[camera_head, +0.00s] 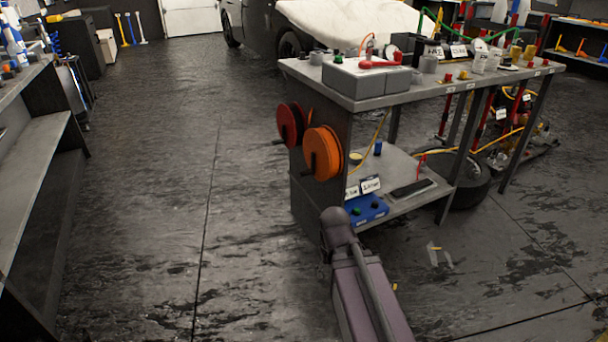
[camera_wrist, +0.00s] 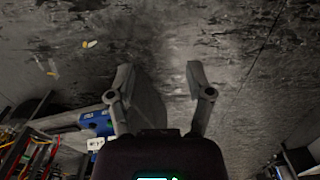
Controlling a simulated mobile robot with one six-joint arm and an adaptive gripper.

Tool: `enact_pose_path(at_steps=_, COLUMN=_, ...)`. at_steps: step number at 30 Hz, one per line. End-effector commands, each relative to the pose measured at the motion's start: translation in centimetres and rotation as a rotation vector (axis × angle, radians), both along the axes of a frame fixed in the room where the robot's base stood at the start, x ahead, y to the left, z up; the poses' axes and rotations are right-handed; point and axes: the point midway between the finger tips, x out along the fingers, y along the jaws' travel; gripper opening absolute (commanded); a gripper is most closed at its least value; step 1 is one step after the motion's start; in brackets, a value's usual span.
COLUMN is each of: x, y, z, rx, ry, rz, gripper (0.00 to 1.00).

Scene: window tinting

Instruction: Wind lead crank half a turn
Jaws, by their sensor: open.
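Two reels are mounted on the left end panel of a grey cart: a dark red reel (camera_head: 291,124) and an orange reel (camera_head: 322,153) in front of it. Each has a small dark crank handle sticking out to the left. I cannot tell from the pictures which one is the lead crank. In the wrist view my gripper (camera_wrist: 160,77) is open, with its two fingers spread and nothing between them. It is over dark floor, apart from both reels. Neither reel can be made out in the wrist view.
The cart's top (camera_head: 345,100) holds a grey box and small parts. A blue tray (camera_head: 367,211) sits on its lower shelf and also shows in the wrist view (camera_wrist: 92,121). A workbench (camera_head: 38,165) stands at left. The floor (camera_head: 150,200) between is clear.

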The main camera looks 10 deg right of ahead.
Motion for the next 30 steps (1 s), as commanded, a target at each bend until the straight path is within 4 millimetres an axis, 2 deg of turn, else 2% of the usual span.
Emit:
enact_pose_path(at_steps=5, x=2.2, y=-0.6, z=-1.0, rx=-0.065, ry=0.003, rz=0.067, gripper=0.68)
enact_pose_path(at_steps=11, x=7.4, y=-1.5, z=-2.8, rx=-0.243, ry=0.027, rz=0.262, gripper=0.68)
enact_pose_path(at_steps=16, x=13.7, y=-1.9, z=-3.9, rx=-0.463, ry=0.083, rz=0.495, gripper=0.68)
enact_pose_path(at_steps=21, x=20.3, y=-1.1, z=-4.0, rx=-0.695, ry=0.180, rz=0.728, gripper=0.68)
enact_pose_path(at_steps=26, x=26.5, y=0.9, z=-3.4, rx=-0.913, ry=0.307, rz=0.924, gripper=0.68)
enact_pose_path(at_steps=30, x=31.6, y=3.6, z=-2.4, rx=-1.098, ry=0.447, rz=1.070, gripper=0.68)
